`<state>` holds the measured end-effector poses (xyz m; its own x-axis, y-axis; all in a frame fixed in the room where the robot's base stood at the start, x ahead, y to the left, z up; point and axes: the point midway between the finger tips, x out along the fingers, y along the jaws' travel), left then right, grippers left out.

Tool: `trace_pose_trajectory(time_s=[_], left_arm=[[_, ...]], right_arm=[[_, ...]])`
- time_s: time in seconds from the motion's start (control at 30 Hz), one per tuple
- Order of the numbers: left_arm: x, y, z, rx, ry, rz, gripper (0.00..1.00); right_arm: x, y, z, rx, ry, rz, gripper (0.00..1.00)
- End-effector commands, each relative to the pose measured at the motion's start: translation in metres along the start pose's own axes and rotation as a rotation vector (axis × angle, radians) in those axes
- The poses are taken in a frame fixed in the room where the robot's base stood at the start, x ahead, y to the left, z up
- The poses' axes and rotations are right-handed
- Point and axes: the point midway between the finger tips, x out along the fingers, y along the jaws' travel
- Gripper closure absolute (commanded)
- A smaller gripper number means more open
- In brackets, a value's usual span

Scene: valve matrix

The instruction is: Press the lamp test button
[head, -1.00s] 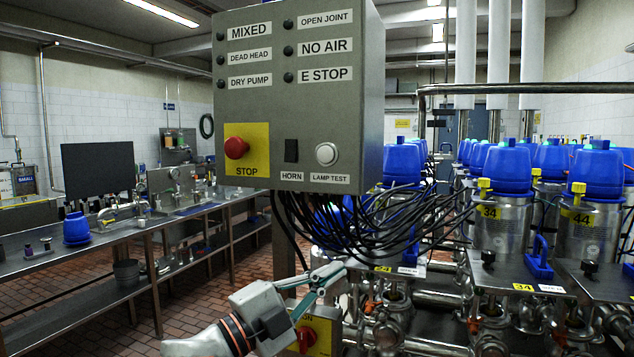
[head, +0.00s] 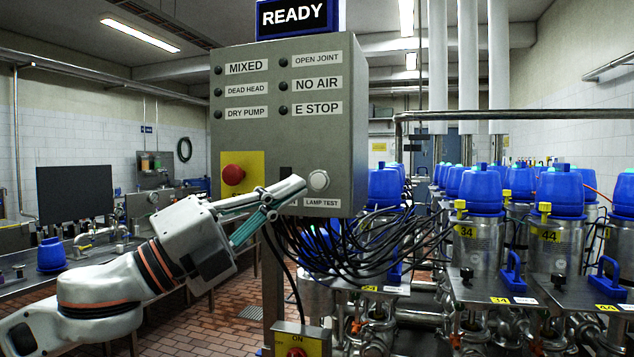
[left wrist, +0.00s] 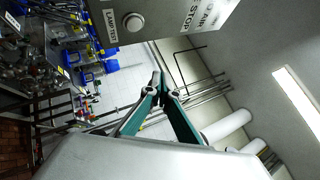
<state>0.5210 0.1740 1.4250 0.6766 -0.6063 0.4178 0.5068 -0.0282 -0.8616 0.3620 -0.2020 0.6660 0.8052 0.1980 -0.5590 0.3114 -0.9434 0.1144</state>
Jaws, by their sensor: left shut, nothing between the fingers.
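The lamp test button (head: 319,180) is a round white push button at the lower right of the grey control box's front, above its LAMP TEST label. It also shows in the left wrist view (left wrist: 133,22), at the top. My left gripper (head: 298,187) is shut and empty. In the head view its fingertips appear just left of the button and cover part of the box's lower front. In the left wrist view the fingertips (left wrist: 160,82) stand below and right of the button in the picture, apart from it. My right gripper is not in view.
The red stop button (head: 233,175) on its yellow plate sits left of my fingers. Black cables (head: 340,245) hang below the box. Blue-capped valves (head: 480,190) stand at the right. A READY sign (head: 297,15) tops the box.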

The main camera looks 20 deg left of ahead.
Motion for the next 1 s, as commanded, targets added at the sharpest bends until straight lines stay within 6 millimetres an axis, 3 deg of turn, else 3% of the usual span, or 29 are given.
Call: trace_pose_trajectory(time_s=[0.27,0.7,1.0], left_arm=[[0.005,0.003,0.003,-0.001,-0.001,-0.001,1.00],[0.042,0.032,0.031,-0.002,-0.002,0.000,1.00],[0.060,0.042,0.043,-0.001,0.000,0.000,1.00]], right_arm=[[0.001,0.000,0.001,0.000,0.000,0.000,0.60],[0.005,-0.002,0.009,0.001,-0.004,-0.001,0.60],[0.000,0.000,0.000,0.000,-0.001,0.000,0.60]])
